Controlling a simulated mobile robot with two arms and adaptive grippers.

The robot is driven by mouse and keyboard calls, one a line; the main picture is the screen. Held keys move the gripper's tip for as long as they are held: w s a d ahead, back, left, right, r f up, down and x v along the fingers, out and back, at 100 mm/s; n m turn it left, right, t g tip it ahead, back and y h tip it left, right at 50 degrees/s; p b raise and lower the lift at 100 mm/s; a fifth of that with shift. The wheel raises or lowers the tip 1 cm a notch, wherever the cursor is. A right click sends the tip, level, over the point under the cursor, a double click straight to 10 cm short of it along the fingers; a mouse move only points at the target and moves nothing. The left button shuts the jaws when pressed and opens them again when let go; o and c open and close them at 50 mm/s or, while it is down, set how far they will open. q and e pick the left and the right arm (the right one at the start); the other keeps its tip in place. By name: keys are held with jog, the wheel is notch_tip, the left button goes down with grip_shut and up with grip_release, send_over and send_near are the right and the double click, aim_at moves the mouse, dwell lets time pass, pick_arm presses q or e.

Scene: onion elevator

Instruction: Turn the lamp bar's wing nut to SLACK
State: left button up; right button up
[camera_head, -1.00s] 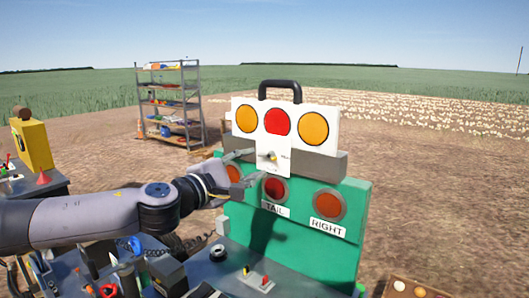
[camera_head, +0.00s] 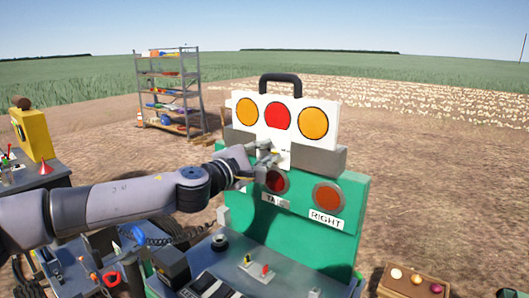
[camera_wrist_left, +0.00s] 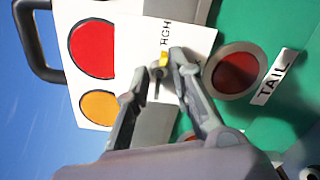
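The white lamp bar (camera_head: 331,104) carries two amber lamps and a red one and sits on top of the green board (camera_head: 345,255). The wing nut (camera_wrist_left: 162,61), with a yellow mark, is on the white plate (camera_wrist_left: 190,40) below the red lamp. A partly hidden label lies beside it. My left gripper (camera_head: 270,155) is at the plate and hides most of the nut in the head view. In the left wrist view its fingers (camera_wrist_left: 158,80) stand apart on either side of the nut. I cannot tell whether they touch it. My right gripper is out of view.
Red TAIL (camera_wrist_left: 238,74) and RIGHT (camera_head: 328,196) lamps sit on the board just below. A panel with switches (camera_head: 258,266) and a black handset lie in front. A wooden box (camera_head: 415,285) is at lower right, a shelf rack (camera_head: 168,90) behind.

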pick_arm(q)
grip_shut()
